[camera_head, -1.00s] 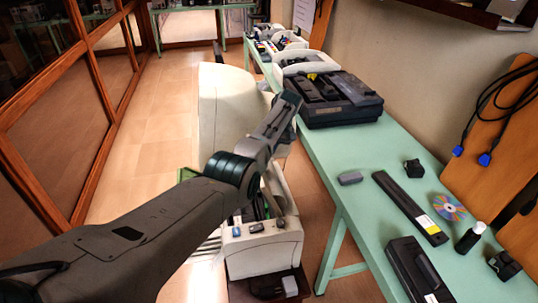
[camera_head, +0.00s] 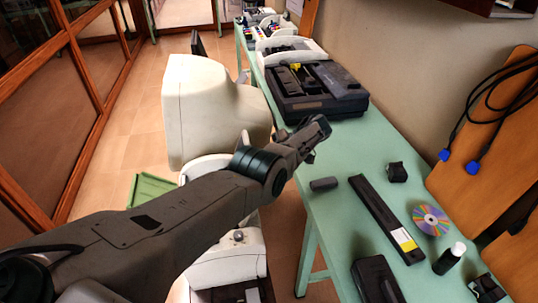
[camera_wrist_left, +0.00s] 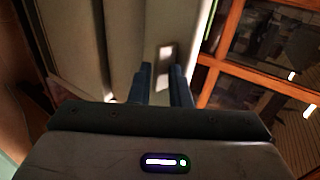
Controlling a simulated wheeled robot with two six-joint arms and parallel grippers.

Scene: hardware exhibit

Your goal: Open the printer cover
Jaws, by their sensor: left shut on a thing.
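The off-white printer (camera_head: 225,268) stands low in the head view, with much of its body hidden behind my left arm. A pale curved edge (camera_head: 203,166), perhaps its cover, shows just beyond the arm. My left gripper (camera_wrist_left: 163,85) has its two fingers close together against a cream panel (camera_wrist_left: 118,40) in the left wrist view, and is shut on what looks like the printer cover. My right gripper is in neither view.
A large cream machine (camera_head: 203,105) stands just beyond the printer. The green table (camera_head: 330,205) to the right holds a dark open case (camera_head: 335,105), a long black bar (camera_head: 378,212) and a disc (camera_head: 430,220). Wood-framed glass lines the left, beside open floor (camera_head: 130,130).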

